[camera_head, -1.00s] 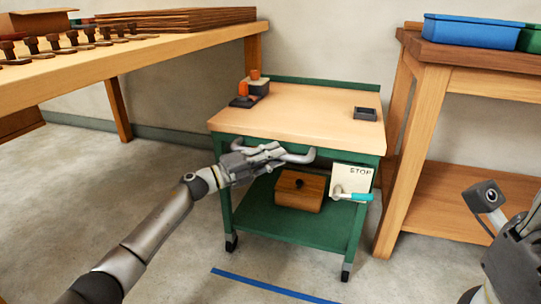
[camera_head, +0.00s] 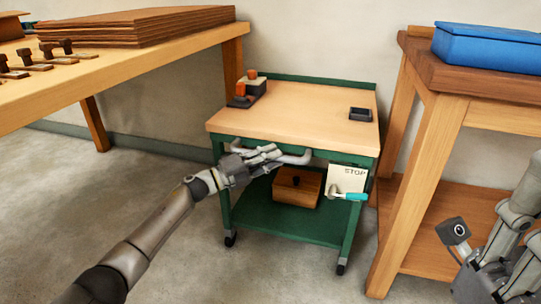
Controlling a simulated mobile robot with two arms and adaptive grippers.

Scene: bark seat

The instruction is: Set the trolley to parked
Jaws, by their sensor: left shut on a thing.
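The trolley has a pale wooden top (camera_head: 300,110), a green frame with a lower shelf (camera_head: 270,222), and dark castors. It stands between two benches, close to the back wall. My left gripper (camera_head: 268,160) is shut on the grey bar handle (camera_head: 300,157) at the trolley's front edge. A white card marked STOP (camera_head: 347,176) hangs at the front right, with a teal-tipped lever (camera_head: 355,196) at its lower edge, pointing right. My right gripper (camera_head: 500,262) is partly in view at the lower right edge, away from the trolley; its fingers cannot be made out.
A wooden bench with stacked brown boards (camera_head: 140,28) stands at left. A bench at right (camera_head: 428,165) holds a blue bin (camera_head: 490,47); its front leg is near the trolley. A wooden box (camera_head: 297,187) sits on the trolley's shelf; orange-and-dark items (camera_head: 248,88) and a small dark tray (camera_head: 360,114) are on top.

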